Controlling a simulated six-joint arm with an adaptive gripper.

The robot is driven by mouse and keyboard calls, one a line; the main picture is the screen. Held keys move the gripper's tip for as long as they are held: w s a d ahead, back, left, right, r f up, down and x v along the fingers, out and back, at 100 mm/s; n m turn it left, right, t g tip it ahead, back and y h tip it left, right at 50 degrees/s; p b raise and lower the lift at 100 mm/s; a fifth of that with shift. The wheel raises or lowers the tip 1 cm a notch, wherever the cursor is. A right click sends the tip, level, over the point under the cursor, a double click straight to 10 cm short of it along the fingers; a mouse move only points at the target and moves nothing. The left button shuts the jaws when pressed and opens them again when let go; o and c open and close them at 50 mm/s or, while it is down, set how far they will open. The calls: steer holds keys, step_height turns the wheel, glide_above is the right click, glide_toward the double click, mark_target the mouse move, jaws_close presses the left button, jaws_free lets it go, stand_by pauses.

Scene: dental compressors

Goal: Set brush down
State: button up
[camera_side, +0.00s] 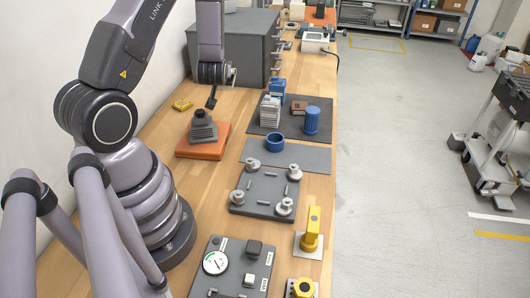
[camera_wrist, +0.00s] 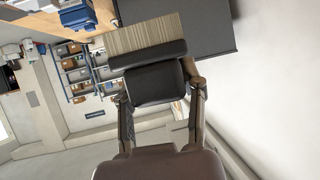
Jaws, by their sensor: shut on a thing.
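The brush shows large in the wrist view, with tan bristles (camera_wrist: 146,33) at the top and a dark block-like body (camera_wrist: 155,82) below them. My gripper (camera_wrist: 158,92) is shut on the dark body, one finger on each side. In the side view, my gripper (camera_side: 212,97) hangs in front of the grey drawer cabinet, above the wooden bench. It is just behind and above a grey stepped block on an orange base (camera_side: 203,149). The brush is too small and dark to make out clearly in the side view.
The grey cabinet (camera_side: 232,47) stands close behind my gripper. A dark mat (camera_side: 287,126) to the right holds blue and white parts and a blue cylinder (camera_side: 312,120).

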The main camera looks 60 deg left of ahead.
steer(key=shift+w+d+r, duration=0.1)
steer(key=shift+w+r, duration=0.05)
steer(key=shift+r, duration=0.4)
steer(key=w+d+m+t+h, duration=0.1)
steer(key=w+d+m+h, duration=0.3)
steer(key=d, duration=0.4)
steer(key=w+d+m+t+h, duration=0.2)
steer(key=w+d+m+h, duration=0.2)
steer(key=d+m+h, duration=0.2)
steer(key=w+d+m+t+h, duration=0.1)
steer(key=w+d+m+h, duration=0.3)
steer(key=d, duration=0.6)
steer(key=shift+m+t+h, duration=0.4)
steer(key=shift+m+h, duration=0.1)
steer(key=shift+m, duration=0.1)
step_height(320, 180, down, 17)
steer(key=shift+d+r, duration=0.1)
steer(key=shift+f, duration=0.45)
steer(key=o, duration=1.2)
steer(key=shift+f, duration=0.1)
